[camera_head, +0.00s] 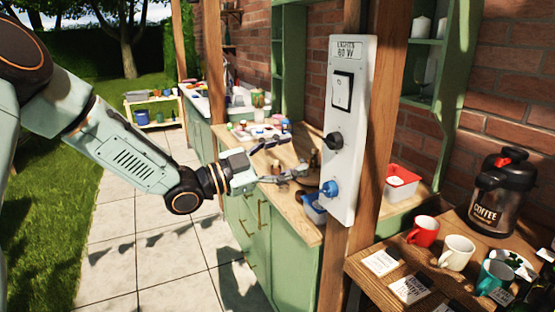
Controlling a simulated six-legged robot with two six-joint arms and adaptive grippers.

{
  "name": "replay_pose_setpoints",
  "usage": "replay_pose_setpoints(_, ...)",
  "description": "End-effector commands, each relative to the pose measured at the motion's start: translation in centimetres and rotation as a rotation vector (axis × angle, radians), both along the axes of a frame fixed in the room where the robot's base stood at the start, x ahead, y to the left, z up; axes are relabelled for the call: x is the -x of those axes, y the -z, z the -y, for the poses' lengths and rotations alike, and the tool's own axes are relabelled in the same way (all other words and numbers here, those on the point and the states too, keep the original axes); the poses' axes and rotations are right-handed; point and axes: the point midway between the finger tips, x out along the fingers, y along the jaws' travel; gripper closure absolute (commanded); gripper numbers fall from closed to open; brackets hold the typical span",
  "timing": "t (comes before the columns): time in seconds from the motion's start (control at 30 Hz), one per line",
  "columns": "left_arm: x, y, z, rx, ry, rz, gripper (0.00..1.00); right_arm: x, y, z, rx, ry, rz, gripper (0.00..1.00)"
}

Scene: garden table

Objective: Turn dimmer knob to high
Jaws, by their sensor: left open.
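A white control panel (348,205) is fixed upright on a wooden post. It carries a label at the top, a white rocker switch (342,92) in a black frame, a round black knob (333,141) below it, and a blue round fitting (329,188) lower down. The black knob looks like the dimmer; its pointer setting is too small to read. My left gripper (302,171) is open and empty. In the picture it is left of the panel, a little lower than the black knob, and appears apart from it. My right gripper is out of view.
A wooden worktop (286,203) on green cabinets stands behind the panel, with small items and a red-lidded box (402,176). At right, a wooden table (365,262) holds a red mug (423,231), other mugs, cards and a coffee pot (500,192). The paved path at left is clear.

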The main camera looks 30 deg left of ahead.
Motion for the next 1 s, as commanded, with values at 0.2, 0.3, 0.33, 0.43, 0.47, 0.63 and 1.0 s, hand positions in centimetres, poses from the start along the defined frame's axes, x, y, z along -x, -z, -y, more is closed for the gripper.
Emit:
replay_pose_setpoints(0.2, 1.3, 0.1, -1.1, 0.001, -0.001, 0.001, 0.39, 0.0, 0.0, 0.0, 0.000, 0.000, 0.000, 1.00)
replay_pose_setpoints(0.3, 1.6, 0.2, -1.3, 0.001, -0.001, 0.001, 0.39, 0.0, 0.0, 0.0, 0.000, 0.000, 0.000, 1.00)
replay_pose_setpoints(0.33, 1.7, 0.2, -1.3, 0.000, 0.000, 0.002, 0.39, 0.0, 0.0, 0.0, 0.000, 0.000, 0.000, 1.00)
replay_pose_setpoints(0.43, 1.8, 0.3, -1.3, 0.000, 0.001, 0.002, 0.39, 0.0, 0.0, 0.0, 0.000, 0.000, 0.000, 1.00)
replay_pose_setpoints(0.47, 1.8, 0.3, -1.3, -0.001, 0.001, 0.003, 0.39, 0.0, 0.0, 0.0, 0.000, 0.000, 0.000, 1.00)
replay_pose_setpoints(0.63, 1.8, 0.3, -1.3, -0.001, 0.001, 0.003, 0.39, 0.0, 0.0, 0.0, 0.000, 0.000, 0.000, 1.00)
replay_pose_setpoints(1.0, 1.4, 0.6, -1.8, 0.048, -0.019, -0.053, 0.39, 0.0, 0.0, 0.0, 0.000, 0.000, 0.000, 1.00)
